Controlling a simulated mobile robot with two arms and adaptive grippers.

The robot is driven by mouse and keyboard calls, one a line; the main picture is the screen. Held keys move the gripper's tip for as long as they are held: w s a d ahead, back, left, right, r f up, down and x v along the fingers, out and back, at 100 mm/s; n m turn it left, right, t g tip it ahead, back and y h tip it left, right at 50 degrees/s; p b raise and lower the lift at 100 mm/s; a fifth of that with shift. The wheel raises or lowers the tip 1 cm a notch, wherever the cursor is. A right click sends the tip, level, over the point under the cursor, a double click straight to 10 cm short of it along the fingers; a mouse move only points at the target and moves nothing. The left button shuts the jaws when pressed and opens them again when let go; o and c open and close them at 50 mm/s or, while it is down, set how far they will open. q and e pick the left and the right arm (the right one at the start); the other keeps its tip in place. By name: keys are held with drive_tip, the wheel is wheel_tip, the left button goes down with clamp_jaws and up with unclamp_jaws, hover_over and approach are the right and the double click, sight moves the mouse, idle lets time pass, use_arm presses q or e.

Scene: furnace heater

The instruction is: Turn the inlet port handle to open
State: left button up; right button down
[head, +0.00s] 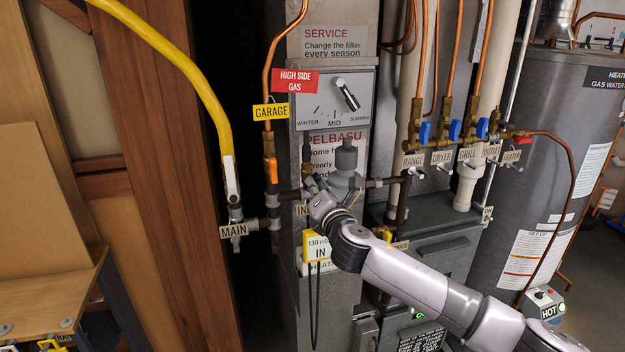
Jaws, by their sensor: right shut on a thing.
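The inlet port, marked by an IN tag (301,210), sits on the grey gas pipe at the front of the furnace. My right gripper (313,184) reaches it from the lower right and is shut at the inlet port, just above the tag. The gripper covers the handle, so its exact angle cannot be told. A grey regulator body (346,160) stands on the pipe just right of the gripper. My left gripper is not in view.
An orange GARAGE valve handle (272,170) and the white-handled MAIN valve (230,178) are to the left. Several coloured valve handles and a water heater (560,140) are to the right.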

idle(0.4)
drive_tip(key=n+p, duration=0.4)
drive_tip(key=shift+f+n, duration=0.15)
drive_tip(key=shift+n, duration=0.25)
